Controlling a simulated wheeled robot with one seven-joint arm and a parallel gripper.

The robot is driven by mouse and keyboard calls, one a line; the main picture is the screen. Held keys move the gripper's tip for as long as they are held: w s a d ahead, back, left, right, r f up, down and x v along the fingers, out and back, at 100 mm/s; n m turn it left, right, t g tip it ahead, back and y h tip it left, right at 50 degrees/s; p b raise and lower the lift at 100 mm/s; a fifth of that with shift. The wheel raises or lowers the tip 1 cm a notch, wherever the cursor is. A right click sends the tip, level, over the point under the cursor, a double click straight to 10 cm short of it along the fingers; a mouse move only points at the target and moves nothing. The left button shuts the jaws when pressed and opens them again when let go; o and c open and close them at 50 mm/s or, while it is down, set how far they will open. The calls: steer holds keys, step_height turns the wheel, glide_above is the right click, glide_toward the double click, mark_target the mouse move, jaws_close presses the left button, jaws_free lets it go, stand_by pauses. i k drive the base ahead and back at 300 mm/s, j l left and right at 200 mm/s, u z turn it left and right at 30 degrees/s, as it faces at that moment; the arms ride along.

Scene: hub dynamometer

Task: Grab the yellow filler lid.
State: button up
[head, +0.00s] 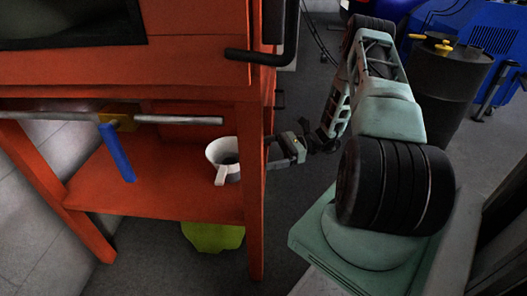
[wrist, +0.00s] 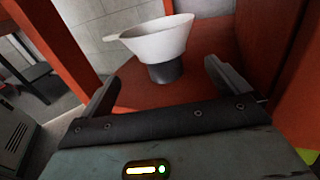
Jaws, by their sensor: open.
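A small yellow cap (head: 443,46) sits on top of a dark drum (head: 445,90) at the upper right of the head view; a second yellow piece (head: 417,36) shows beside it. I cannot tell which is the filler lid. My gripper (head: 272,150) is far from the drum, at the right side of the orange frame by the lower shelf. It is open and empty. In the wrist view, a white flared vessel with a dark base (wrist: 165,45) stands just beyond the spread fingers (wrist: 165,90). No yellow lid shows clearly there.
The white vessel (head: 224,158) stands on the orange shelf (head: 150,200), near an orange post (head: 254,200). A blue lever (head: 116,152) hangs from a metal bar at left. A yellow-green object (head: 212,236) lies under the shelf. Blue machinery (head: 490,35) stands behind the drum.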

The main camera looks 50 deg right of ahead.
mark_target(441, 51)
steer(key=k+l, duration=0.1)
steer(key=l, duration=0.25)
steer(key=k+l, duration=0.15)
steer(key=l, duration=0.15)
steer(key=k+l, duration=0.1)
steer(key=l, duration=0.25)
steer(key=k+l, duration=0.15)
steer(key=l, duration=0.15)
